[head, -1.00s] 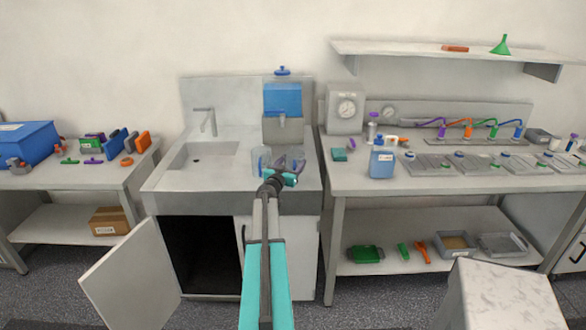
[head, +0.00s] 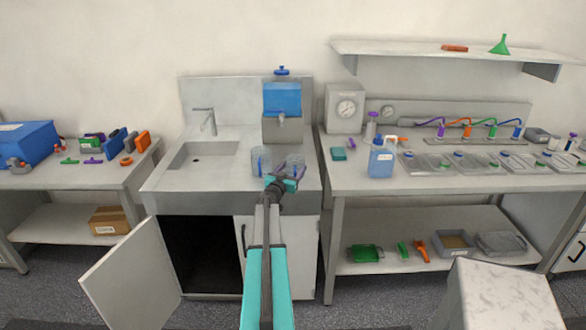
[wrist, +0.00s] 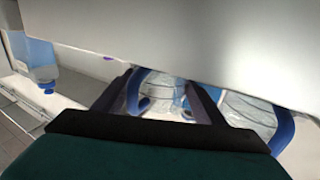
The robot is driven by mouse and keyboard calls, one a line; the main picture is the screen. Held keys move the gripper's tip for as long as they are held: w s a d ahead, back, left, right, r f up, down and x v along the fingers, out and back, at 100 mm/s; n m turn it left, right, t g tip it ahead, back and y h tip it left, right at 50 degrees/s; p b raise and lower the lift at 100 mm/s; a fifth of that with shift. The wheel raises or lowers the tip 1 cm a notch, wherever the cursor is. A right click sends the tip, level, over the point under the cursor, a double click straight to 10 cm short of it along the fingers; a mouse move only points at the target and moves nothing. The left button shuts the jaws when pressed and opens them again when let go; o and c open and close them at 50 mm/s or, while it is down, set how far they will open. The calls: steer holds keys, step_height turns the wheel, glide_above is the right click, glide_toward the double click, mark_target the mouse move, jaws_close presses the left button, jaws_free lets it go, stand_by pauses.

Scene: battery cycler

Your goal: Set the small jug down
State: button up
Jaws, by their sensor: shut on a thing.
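My gripper (head: 285,172) is at the worktop right of the sink, shut on a small clear jug (head: 296,160) with a blue handle. In the wrist view the fingers (wrist: 158,95) straddle the blue handle (wrist: 140,104) of this jug. A second clear jug (head: 260,160) with a blue handle is close on its left in the head view; in the wrist view this second jug (wrist: 245,108) lies to the right. My gripper partly hides the held jug, and I cannot tell whether its base touches the worktop.
A blue-tank dispenser (head: 283,100) stands behind the jugs. The sink (head: 200,156) lies to the left. A blue canister (head: 381,160) stands on the right bench. A cabinet door (head: 130,272) hangs open below the sink.

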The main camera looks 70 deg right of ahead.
steer(key=shift+f, duration=0.1)
steer(key=o, duration=1.1)
steer(key=shift+a, duration=0.1)
steer(key=a+b, duration=0.2)
steer(key=a, duration=0.9)
steer(key=shift+w+a, duration=0.15)
steer(key=shift+a, duration=0.25)
stand_by(0.4)
